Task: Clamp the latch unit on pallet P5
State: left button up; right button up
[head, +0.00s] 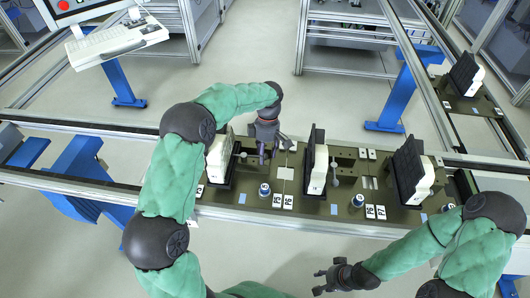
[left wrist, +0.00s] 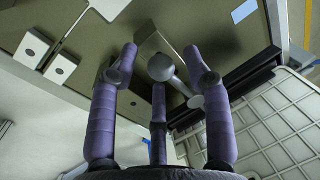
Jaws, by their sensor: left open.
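The olive-brown pallet (head: 252,201) under my left arm carries a white-and-black upright unit (head: 219,158) at its left. My left gripper (head: 262,158) is over the pallet, just right of that unit. In the left wrist view its purple fingers (left wrist: 160,85) are spread and empty. A grey ball-ended lever (left wrist: 160,67) of the latch unit lies between the fingers, beside a metal block (left wrist: 150,38). I cannot tell if any finger touches it. Small plates read roughly P5 and P4 (head: 282,201). My right gripper (head: 322,279) is open and empty at the lower right, off the pallet.
Further right, similar units (head: 316,168) and (head: 411,172) stand with another ball-ended lever (head: 335,174) between them. Blue-capped round posts (head: 265,191) stand along the front. Rails (head: 110,186) run along the line. A keyboard panel (head: 116,42) is at upper left.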

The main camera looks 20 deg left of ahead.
pick_arm(q)
notch_tip(320, 180, up, 12)
jog(key=w, duration=0.2)
jog(key=shift+w, duration=0.15)
jog(key=shift+f, duration=0.15)
dwell(0.5)
